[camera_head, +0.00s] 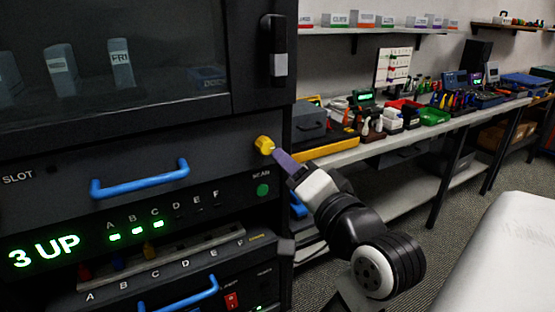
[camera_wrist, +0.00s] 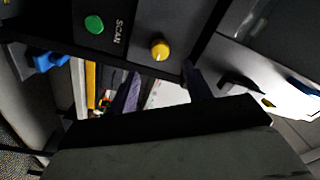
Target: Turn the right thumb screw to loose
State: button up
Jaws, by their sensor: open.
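The right thumb screw is a yellow knob (camera_head: 264,144) at the right end of the slot panel, above the SCAN button. It also shows in the wrist view as a round yellow knob (camera_wrist: 159,49). My gripper (camera_head: 277,155) is at its lower right in the head view, with purple fingers. In the wrist view my gripper (camera_wrist: 160,84) has its fingers apart, with nothing between them. The knob lies just beyond the fingertips, roughly centred between them. The fingers look apart from the knob there; in the head view they overlap its edge, so contact is unclear.
A blue handle (camera_head: 140,181) sticks out left of the knob. The green SCAN button (camera_head: 263,190) is just below it. A black latch (camera_head: 276,48) protrudes above. A workbench (camera_head: 350,154) with tools and bins stands to the right. The display (camera_head: 44,252) reads 3 UP.

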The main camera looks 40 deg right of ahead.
jog(key=v, duration=0.6)
jog(key=shift+s, duration=0.2)
dwell(0.4)
